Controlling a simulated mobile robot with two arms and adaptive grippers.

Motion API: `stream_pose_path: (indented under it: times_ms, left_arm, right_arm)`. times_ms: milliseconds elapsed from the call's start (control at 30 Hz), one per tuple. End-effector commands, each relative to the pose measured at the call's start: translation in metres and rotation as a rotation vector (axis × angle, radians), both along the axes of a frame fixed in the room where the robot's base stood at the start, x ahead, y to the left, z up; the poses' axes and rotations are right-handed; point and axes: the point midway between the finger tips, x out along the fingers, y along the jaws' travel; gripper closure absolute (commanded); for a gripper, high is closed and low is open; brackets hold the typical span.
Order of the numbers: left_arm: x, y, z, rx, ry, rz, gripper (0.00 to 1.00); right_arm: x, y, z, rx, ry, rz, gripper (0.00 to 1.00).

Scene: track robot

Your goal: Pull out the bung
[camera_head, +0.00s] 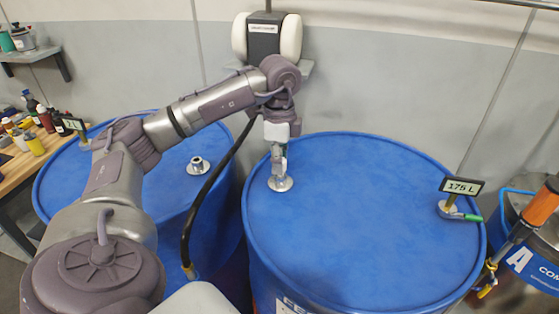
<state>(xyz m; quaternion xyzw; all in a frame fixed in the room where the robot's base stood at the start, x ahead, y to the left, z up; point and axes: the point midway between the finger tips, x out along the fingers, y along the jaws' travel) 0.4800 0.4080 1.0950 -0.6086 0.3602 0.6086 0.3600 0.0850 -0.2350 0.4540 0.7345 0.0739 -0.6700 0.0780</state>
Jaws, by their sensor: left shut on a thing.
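The blue drum (360,215) stands at centre right, with a metal bung (280,184) set near the left side of its lid. My left gripper (280,168) reaches down over the bung from above and is shut on it. The fingers hide part of the bung, and its flange shows around them, at the lid. I cannot tell whether the bung is seated or slightly raised. My right gripper is out of view.
A second blue drum (70,190) stands at left with a metal fitting (199,165) on its lid. A "175 L" gauge (461,186) stands on the right edge of the near drum. A black hose (205,190) runs between the drums. Bottles (33,143) crowd a bench at far left.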

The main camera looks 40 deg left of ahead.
Motion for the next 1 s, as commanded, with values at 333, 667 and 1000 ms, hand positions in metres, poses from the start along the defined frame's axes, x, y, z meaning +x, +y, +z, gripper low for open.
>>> stream_pose_path:
  times_ms: [333,667,1000]
  left_arm:
    - [0.000,0.000,0.016,0.000,0.000,0.000,1.00]
    - [0.000,0.000,0.029,0.000,0.000,0.000,1.00]
    - [0.000,0.000,0.039,0.000,0.000,0.000,1.00]
  right_arm:
    - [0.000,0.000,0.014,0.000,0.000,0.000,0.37]
    - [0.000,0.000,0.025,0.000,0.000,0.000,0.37]
    - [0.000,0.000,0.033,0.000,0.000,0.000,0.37]
